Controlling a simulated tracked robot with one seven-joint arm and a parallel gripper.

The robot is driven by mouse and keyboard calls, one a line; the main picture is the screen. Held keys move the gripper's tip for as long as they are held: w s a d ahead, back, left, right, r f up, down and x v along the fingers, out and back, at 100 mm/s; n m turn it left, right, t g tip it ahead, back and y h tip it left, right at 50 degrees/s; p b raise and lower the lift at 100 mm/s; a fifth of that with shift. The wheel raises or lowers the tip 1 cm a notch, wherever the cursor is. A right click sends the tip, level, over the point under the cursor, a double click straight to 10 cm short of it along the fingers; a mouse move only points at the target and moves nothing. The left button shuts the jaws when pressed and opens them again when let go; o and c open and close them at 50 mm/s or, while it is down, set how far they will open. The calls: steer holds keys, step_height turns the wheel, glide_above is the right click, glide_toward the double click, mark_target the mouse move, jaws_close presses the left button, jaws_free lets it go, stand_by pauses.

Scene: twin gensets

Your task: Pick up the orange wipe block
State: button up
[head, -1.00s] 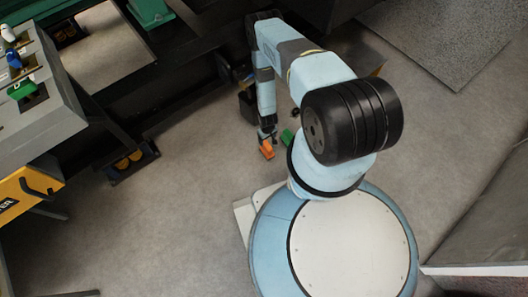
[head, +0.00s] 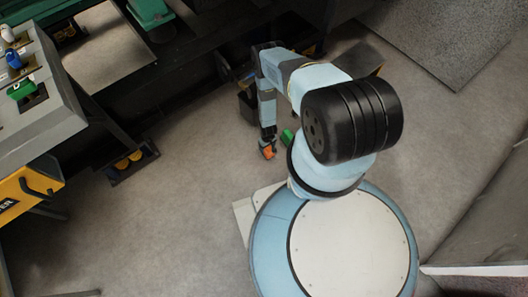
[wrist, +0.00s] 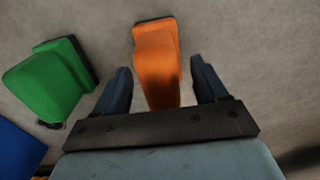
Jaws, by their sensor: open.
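The orange wipe block (wrist: 156,60) lies on the grey floor in the wrist view, reaching from beyond my fingertips back between them. In the head view the orange wipe block (head: 268,153) shows just below the end of my arm. My gripper (wrist: 162,72) is open, with one dark finger on each side of the block and a gap visible on both sides. My gripper (head: 267,141) is small in the head view, and its fingers cannot be made out there. The near end of the block is hidden behind the gripper's body.
A green block (wrist: 48,82) lies close to the left of my gripper; the green block (head: 287,137) also shows in the head view. Part of a blue object (wrist: 16,150) is at the wrist view's lower left. Floor left of the arm is clear up to the dark machine frame (head: 130,160).

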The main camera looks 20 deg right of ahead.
steer(key=shift+f, duration=0.1)
jaws_close()
stand_by(0.7)
